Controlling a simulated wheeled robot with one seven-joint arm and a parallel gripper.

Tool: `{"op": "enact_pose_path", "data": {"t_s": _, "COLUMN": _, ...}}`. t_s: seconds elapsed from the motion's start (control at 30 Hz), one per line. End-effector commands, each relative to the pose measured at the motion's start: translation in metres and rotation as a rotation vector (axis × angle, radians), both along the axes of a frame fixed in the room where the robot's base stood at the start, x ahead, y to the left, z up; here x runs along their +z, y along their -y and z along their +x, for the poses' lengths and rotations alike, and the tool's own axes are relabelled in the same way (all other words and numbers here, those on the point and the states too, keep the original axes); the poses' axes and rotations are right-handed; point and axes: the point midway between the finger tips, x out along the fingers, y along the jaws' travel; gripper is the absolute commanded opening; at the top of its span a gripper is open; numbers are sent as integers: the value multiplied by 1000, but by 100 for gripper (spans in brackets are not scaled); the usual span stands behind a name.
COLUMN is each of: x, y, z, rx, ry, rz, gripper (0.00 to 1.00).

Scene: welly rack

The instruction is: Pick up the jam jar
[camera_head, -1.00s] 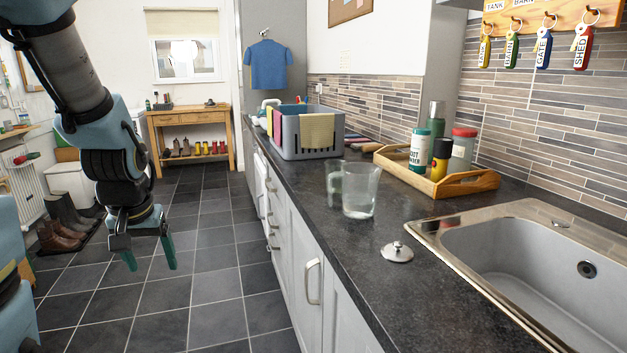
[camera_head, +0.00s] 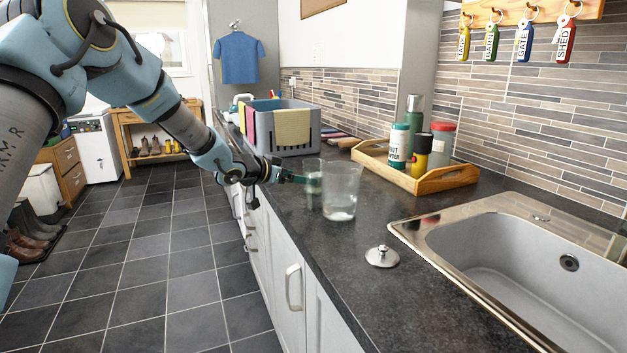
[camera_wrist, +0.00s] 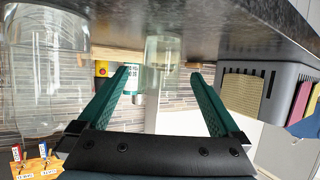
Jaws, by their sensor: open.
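A small clear glass jar (camera_head: 314,186), which I take for the jam jar, stands upright on the dark worktop (camera_head: 340,270). It is partly hidden behind a larger clear glass vessel (camera_head: 341,192). My gripper (camera_head: 296,179) reaches over the worktop edge from the left, with its green fingers pointing at the small jar. In the upside-down wrist view, the small jar (camera_wrist: 163,62) shows between the two open fingers of my gripper (camera_wrist: 160,75). The fingers are empty, and the jar appears beyond their tips; whether they touch it I cannot tell. The larger vessel (camera_wrist: 45,70) is outside the left finger.
A wooden tray (camera_head: 440,182) with several containers, one red-lidded, stands behind the glasses. A grey crate (camera_head: 285,142) with cloths is farther back. A small metal lid or plug (camera_head: 382,257) and the sink (camera_head: 510,255) lie nearer. Cupboards (camera_head: 280,260) drop below the edge.

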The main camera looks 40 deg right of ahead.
Motion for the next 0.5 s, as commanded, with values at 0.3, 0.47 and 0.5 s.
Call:
{"op": "enact_pose_path", "data": {"t_s": 0.3, "x": -8, "y": 25, "z": 4, "rx": 2, "ry": 0, "rz": 2, "gripper": 100}}
{"op": "enact_pose_path", "data": {"t_s": 0.47, "x": -16, "y": 46, "z": 7, "rx": 2, "ry": 0, "rz": 3, "gripper": 100}}
{"op": "enact_pose_path", "data": {"t_s": 0.5, "x": -18, "y": 51, "z": 8, "rx": 3, "ry": 0, "rz": 3, "gripper": 100}}
